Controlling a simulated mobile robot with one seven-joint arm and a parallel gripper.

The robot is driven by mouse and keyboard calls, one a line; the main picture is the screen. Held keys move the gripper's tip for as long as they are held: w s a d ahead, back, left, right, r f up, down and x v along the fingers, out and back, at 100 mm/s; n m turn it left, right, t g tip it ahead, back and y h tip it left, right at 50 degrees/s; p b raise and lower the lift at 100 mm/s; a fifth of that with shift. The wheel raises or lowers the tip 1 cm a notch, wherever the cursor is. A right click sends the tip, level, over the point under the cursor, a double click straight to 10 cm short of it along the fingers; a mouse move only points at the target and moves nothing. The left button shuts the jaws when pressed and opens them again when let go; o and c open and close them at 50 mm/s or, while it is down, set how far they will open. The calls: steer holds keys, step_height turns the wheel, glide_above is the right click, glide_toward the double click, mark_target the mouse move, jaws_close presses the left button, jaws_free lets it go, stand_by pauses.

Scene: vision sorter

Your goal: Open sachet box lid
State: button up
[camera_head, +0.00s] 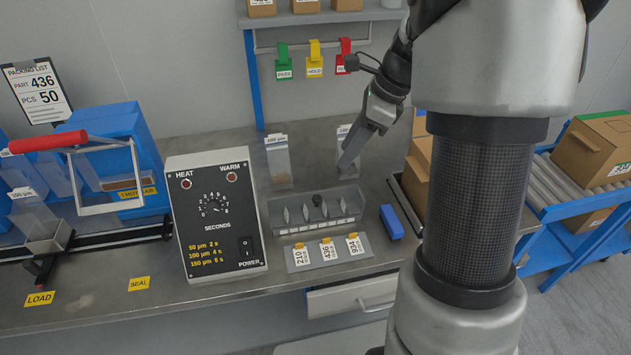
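Two clear, upright holders with white labels stand at the back of the bench: one (279,165) left of my gripper, its label seeming to read 100 µm, and one (343,132) partly hidden behind my gripper. I cannot tell which thing is the sachet box, and no lid shows clearly. My gripper (347,164) points down and left in front of the right holder, its tips near the holder's lower part. I cannot tell whether they touch it. The fingers overlap from this side, so their opening is hidden. No held object shows.
A grey rack (317,210) with several slots stands in front of my gripper, with a tag tray (328,252) below. The heat sealer control box (212,215) is at left. A blue block (391,222) and cardboard boxes (416,180) are at right. Colored tags (315,66) hang behind.

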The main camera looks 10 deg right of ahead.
mark_target(317, 197)
steer(key=b+x, duration=0.3)
steer(key=x, duration=1.2)
steer(key=shift+s+a+f, duration=0.1)
steer(key=shift+f, duration=0.2)
jaws_close()
